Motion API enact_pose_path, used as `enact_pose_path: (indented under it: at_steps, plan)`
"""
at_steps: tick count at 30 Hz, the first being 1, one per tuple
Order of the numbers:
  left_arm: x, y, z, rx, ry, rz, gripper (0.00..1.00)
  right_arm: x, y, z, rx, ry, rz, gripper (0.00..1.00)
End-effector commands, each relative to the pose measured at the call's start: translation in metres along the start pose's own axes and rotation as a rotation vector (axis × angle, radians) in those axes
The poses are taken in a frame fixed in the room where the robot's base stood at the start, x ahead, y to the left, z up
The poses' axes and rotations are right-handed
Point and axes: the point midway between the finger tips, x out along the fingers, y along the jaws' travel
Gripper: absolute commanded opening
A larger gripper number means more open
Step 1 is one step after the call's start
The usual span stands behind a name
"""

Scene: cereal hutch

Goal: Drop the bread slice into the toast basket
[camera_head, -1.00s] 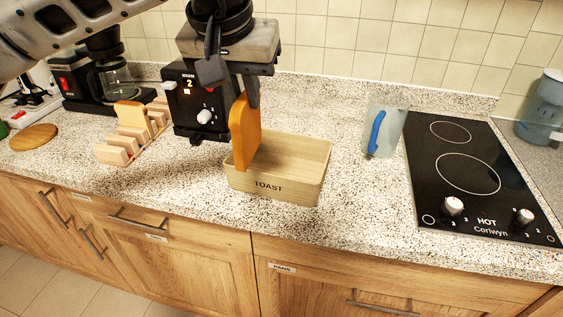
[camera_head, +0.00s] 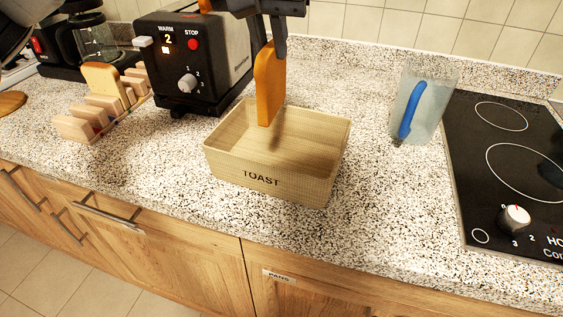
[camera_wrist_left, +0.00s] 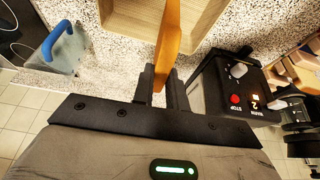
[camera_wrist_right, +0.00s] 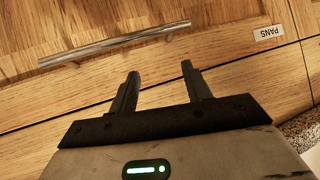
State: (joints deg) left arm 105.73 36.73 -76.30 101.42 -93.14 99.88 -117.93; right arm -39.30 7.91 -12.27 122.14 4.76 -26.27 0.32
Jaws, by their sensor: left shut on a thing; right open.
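The bread slice (camera_head: 268,88) is orange-brown and hangs upright, edge-on, from my left gripper (camera_head: 270,38). Its lower end is over the toast basket (camera_head: 262,180), a pale wooden open box marked TOAST, and overlaps its inside in the head view. The left wrist view shows the slice (camera_wrist_left: 169,35) between the shut fingers of the left gripper (camera_wrist_left: 162,82), with the basket (camera_wrist_left: 118,22) beyond. Whether the slice touches the basket floor is unclear. The basket looks otherwise empty. My right gripper (camera_wrist_right: 160,82) is open and empty in front of the wooden cabinet fronts.
A black toaster (camera_head: 190,60) stands behind and left of the basket. A toast rack (camera_head: 100,110) with a bread slice is further left. A clear jug (camera_head: 420,100) with a blue handle and the hob (camera_head: 505,160) are right. Counter between basket and jug is clear.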

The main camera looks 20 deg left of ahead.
Motion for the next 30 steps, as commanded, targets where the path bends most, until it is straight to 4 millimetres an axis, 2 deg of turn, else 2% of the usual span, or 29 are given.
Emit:
enact_pose_path:
  at_steps: [1,7,21,30]
  plan:
    - [0.009,0.000,0.004,0.000,0.001,0.000,0.00,0.004,0.000,0.003,0.003,0.011,-0.003,0.49]
    - [0.016,0.000,0.006,-0.001,0.001,0.000,0.00,0.004,-0.001,-0.002,0.008,0.028,-0.009,0.49]
    - [0.061,-0.001,0.025,-0.002,0.001,0.000,0.00,0.016,-0.001,0.016,0.022,0.057,-0.020,0.49]
    - [0.065,-0.001,0.027,-0.003,0.001,0.000,0.00,0.013,-0.002,0.009,0.014,0.078,-0.020,0.49]
